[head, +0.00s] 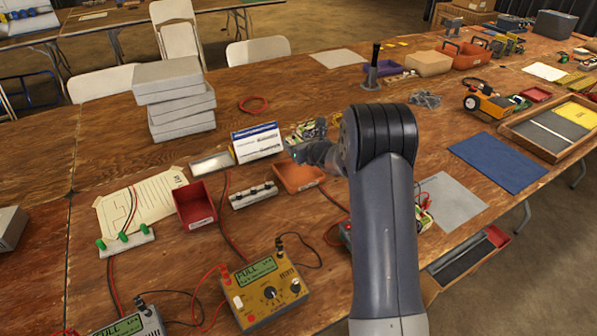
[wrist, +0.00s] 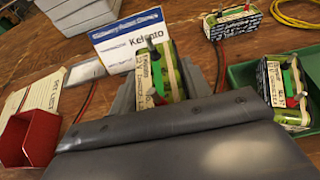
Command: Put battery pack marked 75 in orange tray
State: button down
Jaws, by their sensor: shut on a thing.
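My gripper (head: 318,153) is above the far right edge of the orange tray (head: 298,177) in the head view. In the wrist view my gripper (wrist: 160,82) is shut on a battery pack (wrist: 170,72) with a green body, a printed label and red and black terminals. Its number is too small to read. A second pack (wrist: 288,88) sits in a green tray (wrist: 243,77) at the right. A third pack (wrist: 232,20) lies on the table at the back; a pack also shows behind my gripper in the head view (head: 308,130). The orange tray is hidden in the wrist view.
A red bin (head: 195,205), a terminal strip (head: 253,194) and a yellow meter (head: 268,293) with cables lie nearer. Grey boxes (head: 175,95) are stacked behind. A blue mat (head: 497,162) lies at the right.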

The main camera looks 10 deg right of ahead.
notch_tip(320, 180, down, 8)
jog(key=shift+f, duration=0.1)
dwell(0.4)
jog(key=shift+f+b, duration=0.2)
jog(key=shift+b, duration=0.15)
jog(key=c, duration=0.7)
grip_release()
jog(key=shift+r+p, duration=0.25)
jog(key=shift+p, duration=0.15)
jog(key=shift+s+d, duration=0.15)
jog(key=shift+s, duration=0.25)
jog(key=b+v, duration=0.1)
jog(key=v, duration=1)
jog(key=shift+s+b, duration=0.15)
jog(key=shift+b, duration=0.2)
